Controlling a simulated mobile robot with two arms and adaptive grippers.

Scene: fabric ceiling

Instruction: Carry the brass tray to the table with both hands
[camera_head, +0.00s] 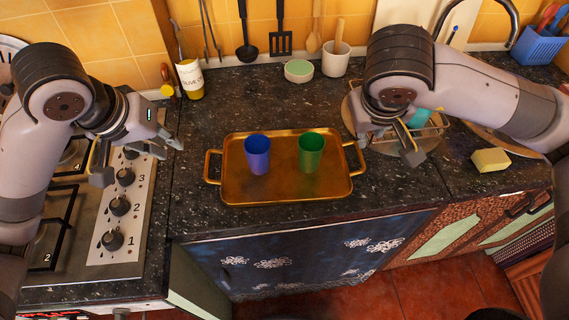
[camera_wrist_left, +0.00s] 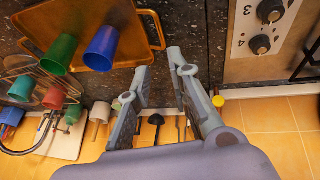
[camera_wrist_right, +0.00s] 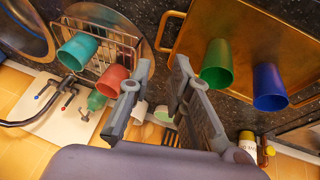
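The brass tray (camera_head: 283,188) lies flat on the dark speckled counter, with a loop handle at each short end. A blue cup (camera_head: 257,155) and a green cup (camera_head: 311,152) stand upright on it. My left gripper (camera_head: 140,158) is open and empty, left of the tray's left handle (camera_head: 212,168) and above the stove's edge. My right gripper (camera_head: 388,147) is open and empty, just right of the right handle (camera_head: 356,158). The tray also shows in the left wrist view (camera_wrist_left: 120,14) and right wrist view (camera_wrist_right: 197,30). Neither gripper visibly touches it.
A stove (camera_head: 107,235) with knobs is at left. A dish rack (camera_head: 432,128) with cups is behind my right gripper. A yellow sponge (camera_head: 491,160) lies at right. A bottle (camera_head: 190,80), green bowl (camera_head: 298,70) and utensil pot (camera_head: 336,60) stand at the back. No separate table is discernible.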

